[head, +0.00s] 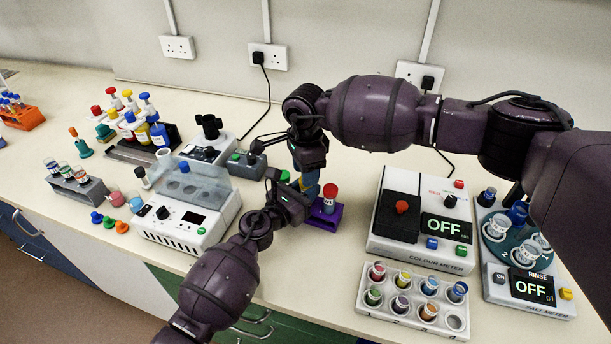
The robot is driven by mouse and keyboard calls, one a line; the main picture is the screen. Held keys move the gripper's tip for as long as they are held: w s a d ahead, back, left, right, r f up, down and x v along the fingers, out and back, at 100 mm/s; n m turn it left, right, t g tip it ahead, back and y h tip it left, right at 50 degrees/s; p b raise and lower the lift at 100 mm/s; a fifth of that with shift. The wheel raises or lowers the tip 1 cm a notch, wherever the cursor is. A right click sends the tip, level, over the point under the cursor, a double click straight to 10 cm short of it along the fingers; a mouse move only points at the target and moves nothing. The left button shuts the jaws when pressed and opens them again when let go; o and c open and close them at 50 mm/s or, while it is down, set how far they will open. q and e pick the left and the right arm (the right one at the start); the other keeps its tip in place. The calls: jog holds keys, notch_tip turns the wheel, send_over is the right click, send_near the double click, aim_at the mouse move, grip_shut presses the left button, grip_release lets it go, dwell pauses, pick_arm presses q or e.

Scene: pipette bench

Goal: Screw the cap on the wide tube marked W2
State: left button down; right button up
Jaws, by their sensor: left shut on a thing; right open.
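A tube (328,205) with a red cap (330,190) on top stands upright in a small purple holder (323,220) near the bench middle. Its marking is too small to read, so I cannot tell whether it is W2. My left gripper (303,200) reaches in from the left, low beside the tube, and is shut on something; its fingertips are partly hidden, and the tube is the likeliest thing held. My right gripper (311,187) hangs down just left of the red cap, open. I cannot tell whether it touches the cap, or whether the cap is fully seated.
A white device with a clear lid (190,185) stands close on the left. The colour meter (415,252) and a rack of coloured tubes (363,297) are at right. A black cable (268,95) runs behind. Bench front is narrow.

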pick_arm(q)
jog(key=shift+a, duration=0.15)
pick_arm(e)
jog(key=shift+a+r, duration=0.1)
jog(key=shift+r, duration=0.4)
pick_arm(q)
jog(key=shift+f, duration=0.1)
pick_arm(e)
jog(key=shift+c, duration=0.2)
jog(key=c, duration=0.4)
jog(key=shift+f, duration=1.2)
jog(key=shift+c, duration=0.2)
jog(key=shift+r, duration=2.05)
pick_arm(q)
jog(key=c, duration=0.8)
grip_release()
